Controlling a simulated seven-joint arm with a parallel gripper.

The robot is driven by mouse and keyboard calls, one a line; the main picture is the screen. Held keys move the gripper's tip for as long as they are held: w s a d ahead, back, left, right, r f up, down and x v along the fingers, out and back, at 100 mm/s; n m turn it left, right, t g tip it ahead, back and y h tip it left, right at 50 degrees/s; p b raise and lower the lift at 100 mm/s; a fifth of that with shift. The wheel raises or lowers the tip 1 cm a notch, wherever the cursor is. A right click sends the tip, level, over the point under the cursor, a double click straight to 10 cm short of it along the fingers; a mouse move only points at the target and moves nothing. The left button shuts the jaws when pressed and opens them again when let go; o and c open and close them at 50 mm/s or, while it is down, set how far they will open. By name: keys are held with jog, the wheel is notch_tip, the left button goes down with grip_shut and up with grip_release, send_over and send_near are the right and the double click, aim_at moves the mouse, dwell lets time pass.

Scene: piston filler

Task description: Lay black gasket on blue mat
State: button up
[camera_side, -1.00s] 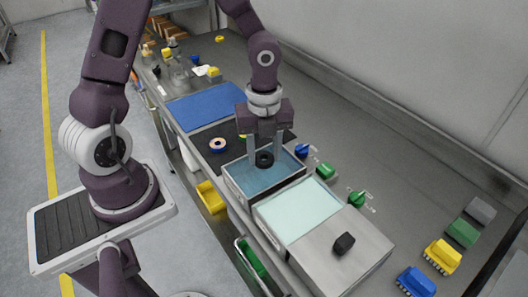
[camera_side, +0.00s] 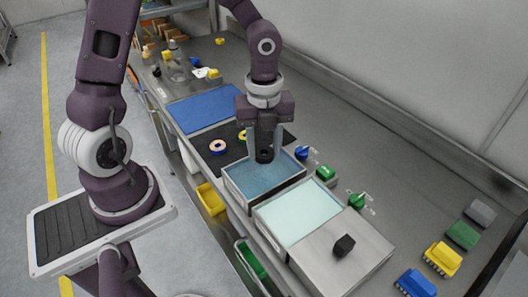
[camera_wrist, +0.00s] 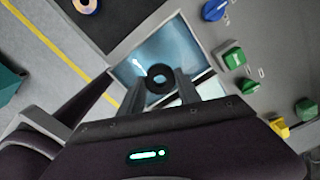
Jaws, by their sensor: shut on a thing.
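The black gasket (camera_side: 264,155) is a small dark ring between the fingertips of my gripper (camera_side: 265,150), which is shut on it. It is held above the blue-water tray (camera_side: 236,188). In the wrist view the gasket (camera_wrist: 160,78) shows as a ring with its hole visible, between the two fingers of my gripper (camera_wrist: 160,88). The blue mat (camera_side: 205,108) lies flat and bare on the bench, behind and left of my gripper in the side view. It is not clearly seen in the wrist view.
A black mat (camera_side: 202,146) with ringed parts (camera_side: 218,146) lies between tray and blue mat. A pale tray (camera_side: 295,212) and a steel box bearing a black knob (camera_side: 343,245) stand in front. Blue (camera_side: 301,153) and green (camera_side: 326,173) valves stand right of the tray.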

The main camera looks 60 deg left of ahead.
jog(key=shift+r, duration=0.8)
